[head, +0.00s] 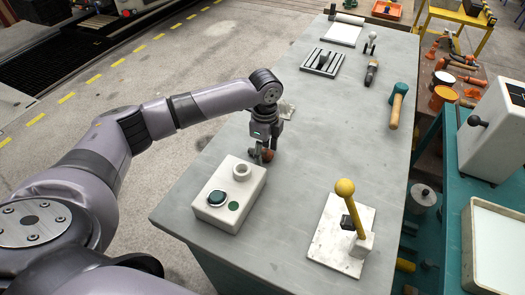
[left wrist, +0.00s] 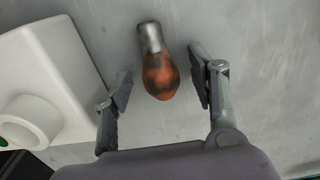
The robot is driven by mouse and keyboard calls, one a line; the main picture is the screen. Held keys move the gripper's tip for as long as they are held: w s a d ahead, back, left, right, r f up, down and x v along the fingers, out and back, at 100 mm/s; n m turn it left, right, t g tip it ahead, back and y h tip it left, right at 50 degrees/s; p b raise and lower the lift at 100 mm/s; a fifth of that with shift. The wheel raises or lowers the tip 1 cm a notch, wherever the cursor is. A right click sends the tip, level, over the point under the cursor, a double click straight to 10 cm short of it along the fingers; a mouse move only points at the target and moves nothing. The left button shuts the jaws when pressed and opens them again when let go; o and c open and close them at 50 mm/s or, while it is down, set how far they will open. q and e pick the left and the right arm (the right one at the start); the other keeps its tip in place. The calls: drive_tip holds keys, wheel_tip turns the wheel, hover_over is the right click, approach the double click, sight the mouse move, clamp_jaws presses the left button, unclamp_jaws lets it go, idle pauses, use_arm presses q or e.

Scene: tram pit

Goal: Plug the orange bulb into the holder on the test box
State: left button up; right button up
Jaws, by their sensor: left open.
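The orange bulb (left wrist: 160,78), with a grey metal base, shows between the two fingers of my left gripper (left wrist: 162,68) in the left wrist view. A gap shows on each side of it, and the fingers are open. In the head view the bulb (head: 268,155) is partly hidden by my left gripper (head: 263,151), which points down over the table just behind the test box (head: 222,208). The white box carries a round raised holder (head: 241,171) at its far end. The holder also shows at the left of the left wrist view (left wrist: 30,122). My right gripper is not in view.
The box has a dark green button (head: 217,198). A yellow-knobbed lever on a white plate (head: 330,245) stands at the front right. A teal-headed mallet (head: 396,105), a slotted grey block (head: 322,62) and small tools lie farther back. The middle of the table (head: 320,150) is clear.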

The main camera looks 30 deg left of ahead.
use_arm(q)
drive_tip(key=shift+f, duration=0.2)
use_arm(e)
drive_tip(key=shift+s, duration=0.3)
use_arm(q)
drive_tip(key=shift+c, duration=0.6)
drive_tip(key=c, duration=1)
drive_tip(key=shift+r, duration=0.1)
